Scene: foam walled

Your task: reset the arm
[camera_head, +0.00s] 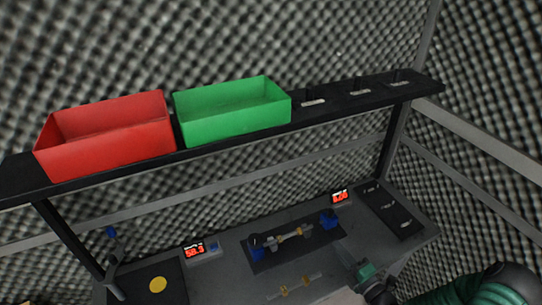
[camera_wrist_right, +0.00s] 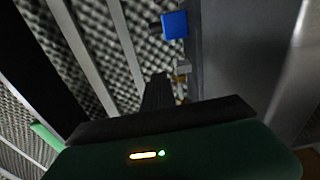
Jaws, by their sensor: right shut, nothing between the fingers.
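My right arm comes in at the bottom right of the head view. Its gripper (camera_head: 364,274), dark with a green part, is above the right part of the grey bench (camera_head: 222,279). The gripper is shut and empty. In the right wrist view its dark ridged fingers (camera_wrist_right: 158,92) are together, with a blue block beyond them. My left gripper is not in the head view.
A red bin (camera_head: 108,140) and a green bin (camera_head: 232,115) stand on a black shelf (camera_head: 330,113) above the bench. A dark fixture with blue blocks (camera_head: 328,219) holds a metal shaft (camera_head: 290,236). Two red displays (camera_head: 194,250) and foam walls surround the bench.

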